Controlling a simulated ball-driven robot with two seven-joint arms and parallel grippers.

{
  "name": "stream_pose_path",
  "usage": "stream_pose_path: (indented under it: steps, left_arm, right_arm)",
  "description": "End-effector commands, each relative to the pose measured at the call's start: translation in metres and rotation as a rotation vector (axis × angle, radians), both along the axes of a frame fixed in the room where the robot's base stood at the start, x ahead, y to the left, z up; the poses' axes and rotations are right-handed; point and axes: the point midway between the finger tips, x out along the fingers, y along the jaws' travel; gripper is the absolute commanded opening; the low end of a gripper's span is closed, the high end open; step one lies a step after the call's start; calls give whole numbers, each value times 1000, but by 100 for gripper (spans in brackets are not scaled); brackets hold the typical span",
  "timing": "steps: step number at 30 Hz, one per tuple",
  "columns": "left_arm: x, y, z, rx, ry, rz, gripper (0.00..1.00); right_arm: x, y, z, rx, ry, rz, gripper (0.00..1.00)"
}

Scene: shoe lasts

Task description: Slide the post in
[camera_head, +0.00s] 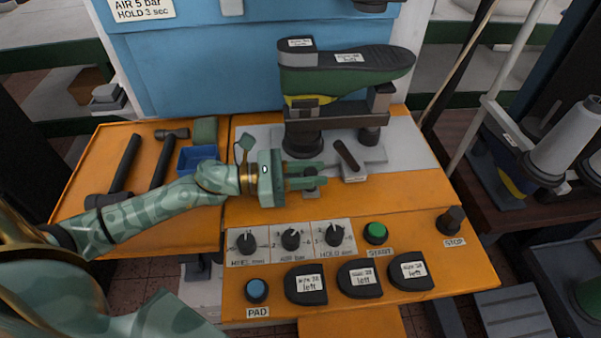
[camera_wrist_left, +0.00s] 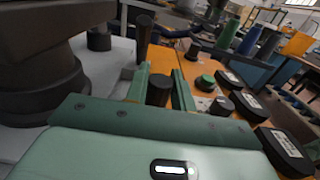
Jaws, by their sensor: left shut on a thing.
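My left gripper (camera_head: 306,177) reaches in from the left, low over the front edge of the grey plate (camera_head: 410,150). Its two green fingers are closed around a short dark post (camera_head: 310,181), which is partly hidden by them. In the left wrist view the post (camera_wrist_left: 159,90) stands between the fingers (camera_wrist_left: 158,88). Behind it, a green and black shoe last (camera_head: 345,78) with white labels lies sole up on a dark support (camera_head: 303,132). A tilted dark handle (camera_head: 347,155) stands on the plate just right of the fingers. My right gripper is not in view.
In front are three knobs (camera_head: 290,239), a green start button (camera_head: 376,232), a dark stop knob (camera_head: 451,220) and a blue pad button (camera_head: 257,290). Three black labelled pieces (camera_head: 358,279) lie at the front edge. Hammers (camera_head: 125,165) and a blue bin (camera_head: 197,157) are at the left.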

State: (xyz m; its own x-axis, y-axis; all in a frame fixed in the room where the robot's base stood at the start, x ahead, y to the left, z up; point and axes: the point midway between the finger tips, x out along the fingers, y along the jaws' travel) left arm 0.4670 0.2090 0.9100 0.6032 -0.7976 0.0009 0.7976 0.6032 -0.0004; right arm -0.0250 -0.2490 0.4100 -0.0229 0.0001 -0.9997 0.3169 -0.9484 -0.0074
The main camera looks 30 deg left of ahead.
Motion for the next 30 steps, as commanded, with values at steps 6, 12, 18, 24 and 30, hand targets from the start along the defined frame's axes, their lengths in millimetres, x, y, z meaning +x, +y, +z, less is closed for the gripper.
stream_pose_path:
  steps: [6, 12, 18, 24, 30]
  left_arm:
    - [40, -53, 2, -5, -6, -2, 0]
    - [65, -87, 1, -3, -4, -1, 0]
    - [72, -96, 1, 0, -3, -1, 0]
    - [71, -96, 2, -2, -4, -1, 0]
    - [71, -95, 2, -2, -4, -1, 45]
  right_arm:
    - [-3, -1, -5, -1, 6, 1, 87]
    - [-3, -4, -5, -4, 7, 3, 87]
    - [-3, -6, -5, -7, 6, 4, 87]
    - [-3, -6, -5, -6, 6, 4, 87]
    - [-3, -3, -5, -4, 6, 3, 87]
